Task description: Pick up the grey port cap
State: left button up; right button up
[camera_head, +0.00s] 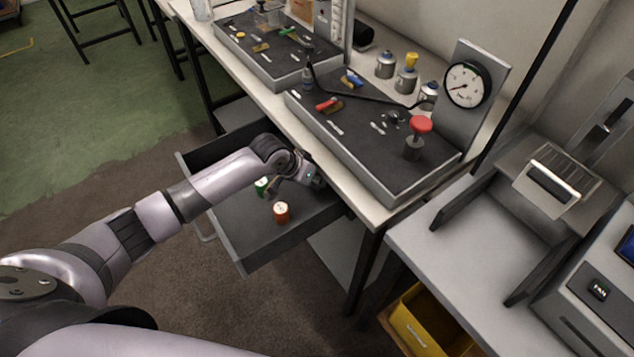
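The open dark drawer (243,245) under the workbench holds a green cap (262,187) and an orange cap (281,212). I cannot make out a grey port cap; the hand and the bench edge hide part of the drawer. My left gripper (309,182) is low over the back of the drawer, close to the bench edge, to the right of the green cap and behind the orange cap. Its fingertips are small and dark, so I cannot tell whether they are apart or hold anything. My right gripper is not in view.
The workbench (352,199) overhangs the drawer's back. On it, a dark tray (355,150) holds tools, a red-topped valve (420,125) and a pressure gauge (464,84). Several metal canisters (385,65) stand behind. A yellow bin (418,325) sits low at right. Floor left of the drawer is clear.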

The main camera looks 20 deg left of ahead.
pick_arm(q)
grip_shut()
jog(key=shift+s+a+r, duration=0.25)
jog(key=shift+s+r, duration=0.15)
jog(key=shift+r, duration=0.05)
jog(key=s+a+r, duration=0.7)
jog(key=s, duration=0.4)
jog(key=shift+b, duration=0.45)
jog(key=s+d+r+n, duration=0.1)
jog(key=d+r, duration=0.2)
jog(key=r, duration=0.4)
jog(key=d+r+n+y, duration=0.1)
jog(key=d+r, duration=0.1)
jog(key=r, duration=0.5)
jog(key=shift+s+d+r+n+t, duration=0.3)
jog(key=shift+s+d+r+n, duration=0.05)
jog(key=shift+s+d+n, duration=0.05)
